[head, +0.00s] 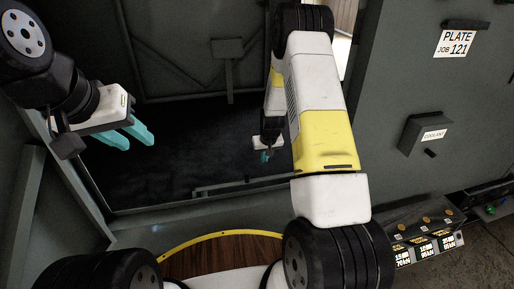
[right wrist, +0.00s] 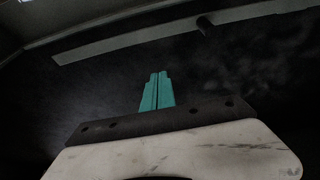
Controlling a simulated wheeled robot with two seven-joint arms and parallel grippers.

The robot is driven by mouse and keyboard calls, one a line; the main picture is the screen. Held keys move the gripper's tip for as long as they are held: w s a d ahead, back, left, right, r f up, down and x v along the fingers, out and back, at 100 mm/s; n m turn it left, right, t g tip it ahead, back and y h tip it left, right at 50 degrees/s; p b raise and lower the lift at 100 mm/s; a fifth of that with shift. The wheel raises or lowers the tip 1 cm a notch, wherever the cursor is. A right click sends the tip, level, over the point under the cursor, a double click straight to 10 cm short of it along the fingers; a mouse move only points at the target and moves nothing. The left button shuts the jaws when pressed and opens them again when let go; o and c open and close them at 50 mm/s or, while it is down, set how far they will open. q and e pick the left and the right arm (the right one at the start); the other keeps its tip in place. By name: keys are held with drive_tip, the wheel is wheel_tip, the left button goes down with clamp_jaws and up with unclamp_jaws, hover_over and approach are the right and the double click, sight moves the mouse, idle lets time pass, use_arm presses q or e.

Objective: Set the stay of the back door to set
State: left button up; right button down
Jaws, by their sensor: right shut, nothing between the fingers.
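A pale flat bar (head: 245,185) lies low across the near edge of the dark opening in the head view. A pale bar (right wrist: 130,40) with a dark round peg (right wrist: 205,25) also crosses the top of the right wrist view. I cannot tell for sure whether either is the stay, or how it is set. My right gripper (head: 265,156) is inside the dark opening, beyond the low bar. In the right wrist view its teal fingers (right wrist: 157,90) are together and empty, apart from the bar. My left gripper (head: 130,138) is open and empty at the left of the opening.
A grey wall on the right bears a "PLATE JOB 121" sign (head: 456,43) and a box labelled "COOLANT" (head: 427,136). A small panel on a post (head: 228,48) stands at the back. Labelled bins (head: 425,248) are at lower right. A round wooden top (head: 225,255) is at the bottom.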

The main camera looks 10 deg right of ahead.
drive_tip(key=x, duration=0.7)
drive_tip(key=shift+f, duration=0.1)
drive_tip(key=shift+s+f, duration=0.2)
drive_tip(key=shift+f, duration=0.05)
drive_tip(key=shift+s+d+r, duration=0.1)
drive_tip(key=shift+s, duration=1.65)
